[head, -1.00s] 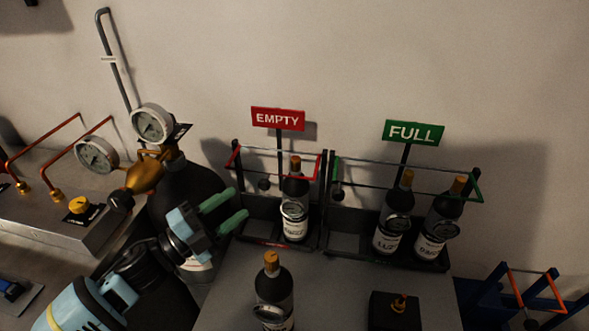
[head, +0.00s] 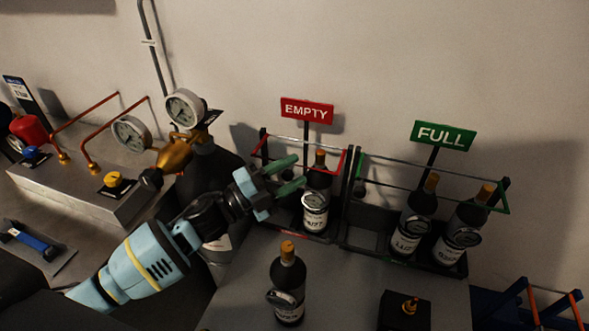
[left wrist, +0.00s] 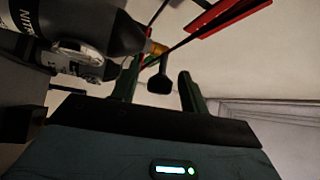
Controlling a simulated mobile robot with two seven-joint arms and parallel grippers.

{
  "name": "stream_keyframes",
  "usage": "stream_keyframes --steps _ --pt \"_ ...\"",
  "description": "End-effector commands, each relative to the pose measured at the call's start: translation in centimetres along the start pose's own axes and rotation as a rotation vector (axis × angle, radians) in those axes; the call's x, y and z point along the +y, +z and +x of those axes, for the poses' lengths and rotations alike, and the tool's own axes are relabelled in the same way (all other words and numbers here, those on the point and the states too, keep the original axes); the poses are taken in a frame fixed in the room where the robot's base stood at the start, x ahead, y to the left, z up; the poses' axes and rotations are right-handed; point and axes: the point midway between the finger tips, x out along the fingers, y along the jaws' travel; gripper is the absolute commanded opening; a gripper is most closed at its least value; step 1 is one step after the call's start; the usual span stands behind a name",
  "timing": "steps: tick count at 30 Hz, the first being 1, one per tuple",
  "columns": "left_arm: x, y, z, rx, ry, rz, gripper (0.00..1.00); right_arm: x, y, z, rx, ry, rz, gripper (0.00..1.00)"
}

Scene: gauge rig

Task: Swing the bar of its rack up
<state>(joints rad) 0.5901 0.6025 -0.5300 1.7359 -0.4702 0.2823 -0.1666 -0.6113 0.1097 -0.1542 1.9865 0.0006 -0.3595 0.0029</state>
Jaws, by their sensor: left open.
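The rack under the red EMPTY sign (head: 306,111) has a red-ended bar (head: 343,168) across its front. A dark cylinder (head: 316,190) with an orange cap stands in this rack's right place. My left gripper (head: 300,171) is open in front of the rack, its green fingers pointing right and overlapping the bar and cylinder in the picture. In the left wrist view a dark hanging knob (left wrist: 160,83) shows between the fingertips. I cannot tell whether a finger touches the bar. My right gripper is not in view.
The FULL rack (head: 352,236) with two cylinders (head: 414,217) stands to the right. Another cylinder (head: 287,282) stands alone on the bench in front. Gauges (head: 185,108) on a large cylinder are left of my gripper. A black block (head: 404,312) sits at front right.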

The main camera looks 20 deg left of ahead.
Motion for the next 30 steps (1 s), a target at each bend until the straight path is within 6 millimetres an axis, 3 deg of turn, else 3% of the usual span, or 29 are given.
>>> stream_keyframes --steps 5,14,24,30 --pt "0.0 -0.02 1.26 0.0 0.0 -0.001 0.44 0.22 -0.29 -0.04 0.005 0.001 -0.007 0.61" --pt "0.1 -0.01 1.37 0.0 0.001 -0.002 0.43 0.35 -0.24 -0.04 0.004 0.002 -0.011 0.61" --pt "0.02 0.0 1.37 0.0 0.0 -0.001 0.0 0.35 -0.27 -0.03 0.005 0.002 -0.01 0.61" --pt "-0.07 0.02 1.41 0.0 -0.001 -0.001 0.0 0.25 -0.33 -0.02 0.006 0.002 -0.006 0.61"
